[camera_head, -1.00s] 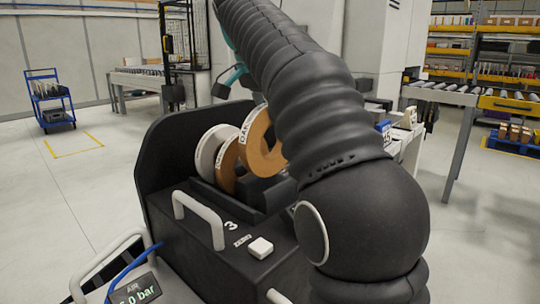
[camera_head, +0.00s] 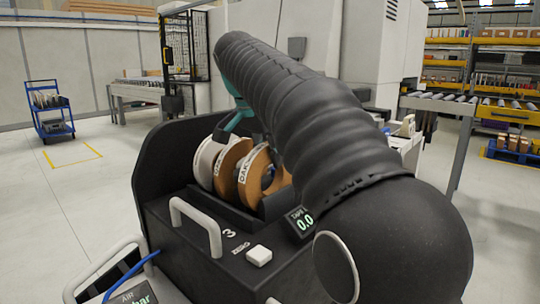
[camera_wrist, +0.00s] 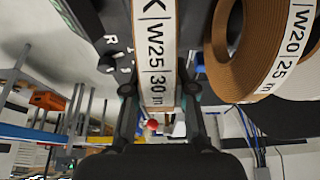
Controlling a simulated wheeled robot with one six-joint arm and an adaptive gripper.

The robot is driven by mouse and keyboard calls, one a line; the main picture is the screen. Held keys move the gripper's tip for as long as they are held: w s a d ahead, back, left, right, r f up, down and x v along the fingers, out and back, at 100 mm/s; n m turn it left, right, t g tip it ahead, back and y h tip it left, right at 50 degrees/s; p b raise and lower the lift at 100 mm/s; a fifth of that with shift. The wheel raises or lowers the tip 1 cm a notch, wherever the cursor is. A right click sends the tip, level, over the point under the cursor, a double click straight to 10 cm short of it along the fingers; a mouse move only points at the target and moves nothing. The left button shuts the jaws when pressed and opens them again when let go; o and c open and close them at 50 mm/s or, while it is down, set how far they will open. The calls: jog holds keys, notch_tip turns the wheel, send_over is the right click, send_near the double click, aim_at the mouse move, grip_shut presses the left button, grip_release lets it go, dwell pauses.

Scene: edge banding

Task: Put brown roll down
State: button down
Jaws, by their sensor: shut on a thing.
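In the wrist view, my gripper (camera_wrist: 157,112) is shut on a brown roll (camera_wrist: 158,97) with a white label reading W25 and 30 m. A second brown roll (camera_wrist: 252,50), labelled W20 and 25, is just to its right, apart from the fingers. In the head view, brown rolls (camera_head: 232,168) and a white roll (camera_head: 207,160) stand upright side by side in the black holder (camera_head: 160,215). The held roll (camera_head: 262,178) is at the right of this row, partly hidden by my arm.
The black holder has a tall back panel, a white handle (camera_head: 196,222), a white button (camera_head: 259,256) and a display reading 0.0 (camera_head: 303,221). A blue cart (camera_head: 50,110) stands far left on clear floor. Roller conveyors and shelves stand behind.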

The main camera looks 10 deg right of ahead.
jog(key=shift+f, duration=0.25)
jog(key=c, duration=1)
grip_release()
jog(key=shift+o, duration=0.2)
jog(key=shift+r, duration=0.4)
jog(key=p+v, duration=0.1)
jog(key=v, duration=1)
jog(key=shift+a+r+p, duration=0.15)
jog(key=shift+r+p, duration=0.2)
jog(key=shift+r, duration=0.05)
